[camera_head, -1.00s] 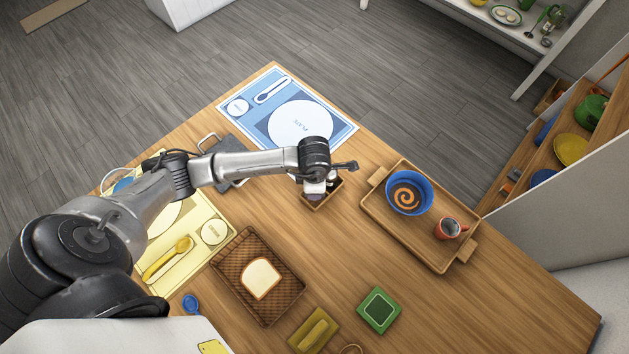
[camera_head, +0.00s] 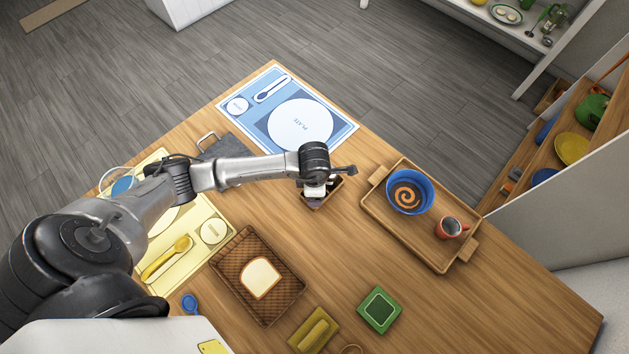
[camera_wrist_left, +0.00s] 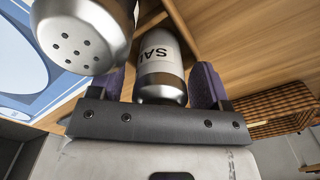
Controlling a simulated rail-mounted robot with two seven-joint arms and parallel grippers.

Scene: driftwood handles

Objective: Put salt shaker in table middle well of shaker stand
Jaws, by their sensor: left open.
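The salt shaker (camera_wrist_left: 162,68), grey with a metallic end and part of a "SAL" label, is between the purple finger pads of my left gripper (camera_wrist_left: 160,88) in the left wrist view. The left gripper (camera_head: 318,188) is open around it, over the small wooden shaker stand (camera_head: 335,191) in the head view. A second shaker (camera_wrist_left: 84,36), with a holed metal cap, is beside it at the upper left. Wooden edges of the stand show behind the shakers. The wrist hides much of the stand, and I cannot tell which well the salt shaker is in. My right gripper is not in view.
A wooden tray (camera_head: 381,221) with a blue bowl (camera_head: 420,199) and red mug (camera_head: 448,228) is right of the stand. A blue placemat (camera_head: 281,83) lies behind it. A basket (camera_head: 228,263) with bread (camera_head: 262,278) is front left. Table between basket and tray is clear.

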